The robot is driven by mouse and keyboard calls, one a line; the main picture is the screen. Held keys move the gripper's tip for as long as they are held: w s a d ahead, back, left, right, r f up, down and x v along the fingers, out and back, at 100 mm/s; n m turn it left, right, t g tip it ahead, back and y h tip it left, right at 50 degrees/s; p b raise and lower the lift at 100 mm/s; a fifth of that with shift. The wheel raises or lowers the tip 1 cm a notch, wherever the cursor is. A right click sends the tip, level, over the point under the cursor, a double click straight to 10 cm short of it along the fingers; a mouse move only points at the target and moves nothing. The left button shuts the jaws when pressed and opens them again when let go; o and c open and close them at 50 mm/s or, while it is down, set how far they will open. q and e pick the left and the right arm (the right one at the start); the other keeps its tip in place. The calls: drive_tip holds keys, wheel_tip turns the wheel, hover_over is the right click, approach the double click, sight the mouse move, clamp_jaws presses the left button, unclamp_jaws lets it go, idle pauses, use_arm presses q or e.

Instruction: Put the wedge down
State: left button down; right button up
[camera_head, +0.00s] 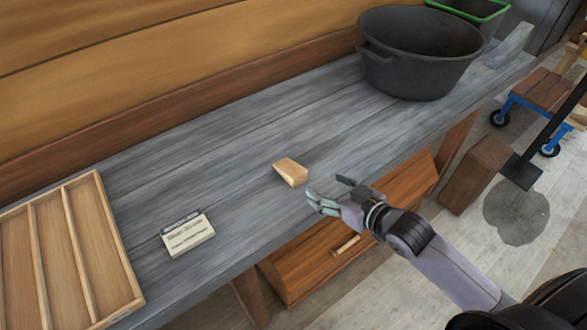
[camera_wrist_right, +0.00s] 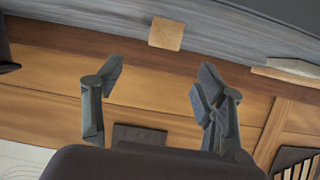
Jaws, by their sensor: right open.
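The wooden wedge (camera_head: 290,172) lies on the grey plank bench (camera_head: 240,135), near its front edge, in the head view. It also shows in the right wrist view (camera_wrist_right: 166,34), beyond the fingertips. My right gripper (camera_head: 332,192) is open and empty, just to the right of the wedge and apart from it, around the bench's front edge. In the right wrist view the two fingers (camera_wrist_right: 157,78) are spread with nothing between them. My left gripper is in neither view.
A large black tub (camera_head: 418,65) stands at the far right. A wooden drawer (camera_head: 330,255) is below the front edge.

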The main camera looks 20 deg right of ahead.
sight(301, 175)
drive_tip(key=x, duration=0.4)
drive_tip(key=shift+w+a+r+p, duration=0.15)
drive_tip(key=shift+w+a+p, duration=0.1)
drive_tip(key=shift+p, duration=0.1)
drive_tip(key=x, duration=0.3)
drive_tip(key=shift+a, duration=0.1)
drive_tip(key=shift+w+a+f+p, duration=0.1)
drive_tip(key=shift+w+f+p, duration=0.25)
drive_tip(key=shift+f+p, duration=0.1)
drive_tip(key=p+x, duration=0.1)
drive_tip(key=x, duration=0.2)
drive_tip(key=shift+w+a+f, duration=0.1)
drive_tip(key=shift+a+f, duration=0.05)
drive_tip(key=shift+a, duration=0.05)
drive_tip(key=shift+w+a+f, duration=0.15)
drive_tip(key=shift+w+f, duration=0.1)
drive_tip(key=shift+w, duration=0.15)
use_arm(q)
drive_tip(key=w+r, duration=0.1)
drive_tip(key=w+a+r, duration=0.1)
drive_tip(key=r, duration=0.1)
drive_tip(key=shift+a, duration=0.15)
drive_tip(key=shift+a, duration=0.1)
use_arm(e)
drive_tip(key=shift+c, duration=0.4)
